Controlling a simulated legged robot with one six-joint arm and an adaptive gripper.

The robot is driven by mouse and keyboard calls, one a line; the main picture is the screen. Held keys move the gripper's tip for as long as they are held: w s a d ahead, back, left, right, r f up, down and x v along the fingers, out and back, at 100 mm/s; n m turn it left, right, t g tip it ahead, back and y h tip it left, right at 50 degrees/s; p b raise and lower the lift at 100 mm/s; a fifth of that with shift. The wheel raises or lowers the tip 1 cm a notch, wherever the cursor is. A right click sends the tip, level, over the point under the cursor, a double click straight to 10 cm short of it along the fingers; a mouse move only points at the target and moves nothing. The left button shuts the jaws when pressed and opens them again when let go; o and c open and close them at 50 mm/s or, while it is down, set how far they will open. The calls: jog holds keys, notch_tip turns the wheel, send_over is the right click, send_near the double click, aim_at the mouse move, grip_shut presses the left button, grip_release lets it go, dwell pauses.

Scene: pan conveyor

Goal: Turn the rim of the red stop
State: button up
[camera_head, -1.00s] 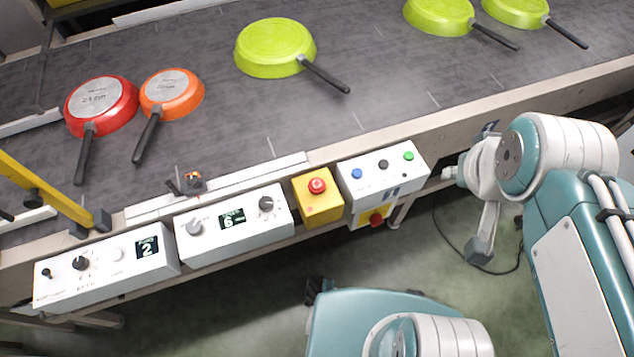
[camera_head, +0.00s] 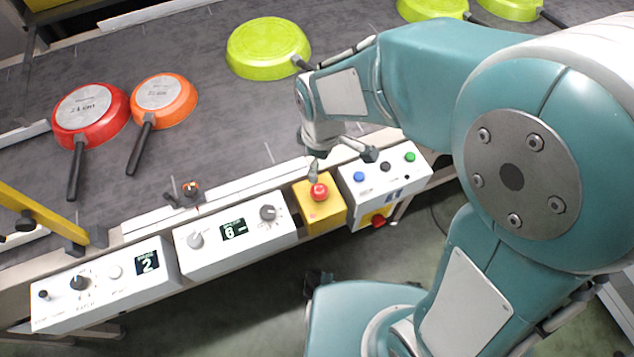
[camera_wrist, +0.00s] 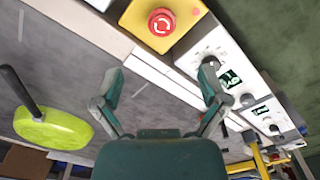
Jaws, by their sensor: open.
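The red stop (camera_head: 319,191) is a round mushroom button on a yellow box (camera_head: 325,216) at the conveyor's near edge. In the wrist view the red stop (camera_wrist: 161,21) is at the top middle, with white arrow marks on its face, on the yellow box (camera_wrist: 137,17). My gripper (camera_head: 341,163) is above and just behind the yellow box, pointing down. In the wrist view my gripper (camera_wrist: 159,79) has its two fingers spread with nothing between them. The stop lies beyond the fingertips, apart from them.
A white button box (camera_head: 385,173) is right of the stop; a white dial box (camera_head: 236,231) is left. Another control box (camera_head: 110,284) is further left. The conveyor (camera_head: 215,130) carries a red pan (camera_head: 90,112), an orange pan (camera_head: 164,98) and green pans (camera_head: 268,48).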

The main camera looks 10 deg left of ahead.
aim_at(319, 189)
notch_tip(319, 189, down, 11)
jog(key=shift+a+f, duration=0.15)
dwell(0.4)
jog(key=shift+c, duration=0.3)
